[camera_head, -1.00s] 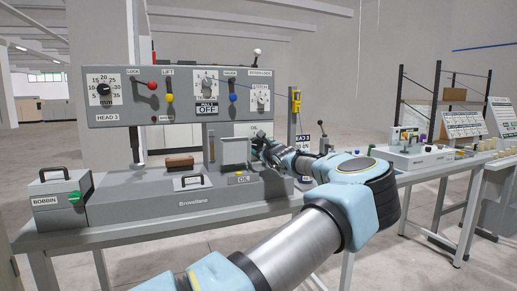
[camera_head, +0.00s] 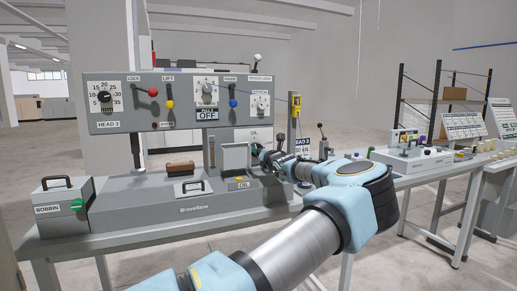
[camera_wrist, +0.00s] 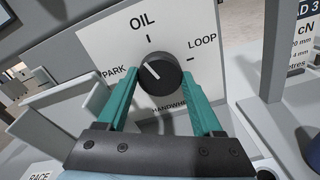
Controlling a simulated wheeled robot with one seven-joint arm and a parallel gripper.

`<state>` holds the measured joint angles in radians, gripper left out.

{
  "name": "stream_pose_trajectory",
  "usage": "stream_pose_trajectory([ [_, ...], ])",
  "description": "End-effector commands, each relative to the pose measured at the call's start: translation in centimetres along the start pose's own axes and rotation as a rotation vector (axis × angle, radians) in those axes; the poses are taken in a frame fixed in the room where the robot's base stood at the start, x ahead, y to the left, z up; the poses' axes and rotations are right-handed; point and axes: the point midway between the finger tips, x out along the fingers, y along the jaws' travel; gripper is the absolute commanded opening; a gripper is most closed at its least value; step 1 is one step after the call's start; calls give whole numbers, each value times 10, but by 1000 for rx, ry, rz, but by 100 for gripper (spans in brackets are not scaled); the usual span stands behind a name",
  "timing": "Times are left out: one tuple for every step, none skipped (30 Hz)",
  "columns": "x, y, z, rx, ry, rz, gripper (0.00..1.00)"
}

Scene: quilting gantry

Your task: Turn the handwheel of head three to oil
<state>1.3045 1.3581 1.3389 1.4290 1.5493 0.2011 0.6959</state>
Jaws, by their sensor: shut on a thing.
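The handwheel (camera_wrist: 160,74) is a round black knob with a white pointer line, on a white plate (camera_wrist: 98,36) marked PARK, OIL and LOOP. In the wrist view its pointer slants up and left, between the PARK and OIL marks. My gripper (camera_wrist: 159,78) has its teal fingers on both sides of the knob, shut on it.
The control panel (camera_head: 140,84), labelled HEAD 3, holds dials and levers above the grey machine bed (camera_head: 150,207). A bobbin box (camera_head: 62,193) stands at the left. A grey bracket (camera_wrist: 50,105) is close left of my fingers. A post with a yellow device (camera_head: 295,103) stands right of the panel.

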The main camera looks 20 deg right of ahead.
Motion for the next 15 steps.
stream_pose_trajectory([
  [0,1,3,41,1,0,12],
  [0,1,3,66,2,-1,12],
  [0,1,2,97,2,-1,12],
  [0,1,2,119,2,-1,12],
  [0,1,2,141,2,-1,12],
  [0,1,2,168,2,-1,12],
  [0,1,2,187,2,-1,12],
  [0,1,2,205,2,-1,12],
  [0,1,2,227,2,-1,12],
  [0,1,2,243,1,-1,12],
  [0,1,2,258,1,-1,12],
  [0,1,2,274,1,-1,12],
  [0,1,2,287,1,-1,12],
  [0,1,2,298,1,-1,12],
  [0,0,1,310,0,-1,12],
])
